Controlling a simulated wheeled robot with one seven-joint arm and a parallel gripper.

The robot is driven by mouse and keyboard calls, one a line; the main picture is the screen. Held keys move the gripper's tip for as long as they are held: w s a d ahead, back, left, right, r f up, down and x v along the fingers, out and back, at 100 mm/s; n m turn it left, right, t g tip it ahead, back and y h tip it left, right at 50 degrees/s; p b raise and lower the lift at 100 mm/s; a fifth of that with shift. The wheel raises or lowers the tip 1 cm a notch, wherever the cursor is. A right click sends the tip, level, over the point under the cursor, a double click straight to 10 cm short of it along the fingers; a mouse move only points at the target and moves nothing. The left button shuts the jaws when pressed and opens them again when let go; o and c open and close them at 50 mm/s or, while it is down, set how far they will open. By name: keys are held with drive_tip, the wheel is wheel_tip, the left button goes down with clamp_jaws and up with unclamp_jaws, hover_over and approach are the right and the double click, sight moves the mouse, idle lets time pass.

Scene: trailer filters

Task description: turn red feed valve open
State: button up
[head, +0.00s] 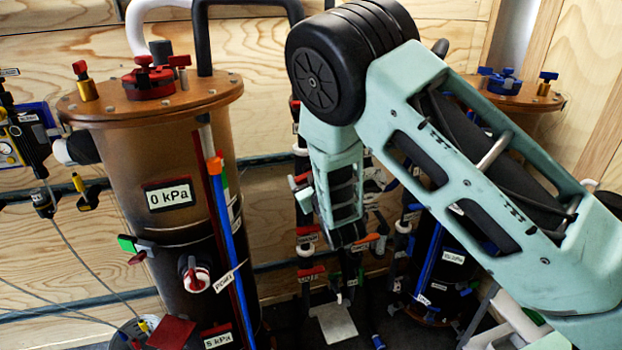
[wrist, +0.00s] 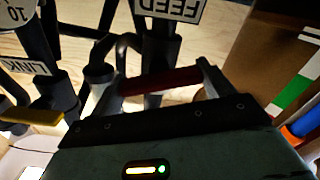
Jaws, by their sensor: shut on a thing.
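The red feed valve handle (wrist: 158,80) is a dark red bar in the wrist view, just below an upside-down FEED label (wrist: 168,8) on a dark pipe. My gripper (wrist: 160,84) has a finger at each end of the red bar and is shut on it. The bar lies nearly level across the picture, tilted slightly. In the head view my arm reaches down to the pipework between the two tanks and covers much of it.
A brown tank (head: 177,140) with a 0 kPa label stands left. A second tank (head: 505,92) stands behind my arm at right. In the wrist view, a yellow handle (wrist: 32,116) and a LINK label (wrist: 25,67) are left of my gripper; dark pipes stand close by.

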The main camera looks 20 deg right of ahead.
drive_tip(key=n+b, duration=0.1)
drive_tip(key=n, duration=0.2)
drive_tip(key=shift+a+f+n, duration=0.1)
drive_tip(key=shift+f+n, duration=0.05)
drive_tip(key=shift+n, duration=0.25)
drive_tip(key=n, duration=0.3)
drive_tip(key=shift+n+b, duration=0.3)
drive_tip(key=n, duration=0.6)
drive_tip(key=shift+n, duration=0.3)
drive_tip(key=o, duration=0.9)
drive_tip(key=shift+o, duration=0.2)
drive_tip(key=shift+s, duration=0.1)
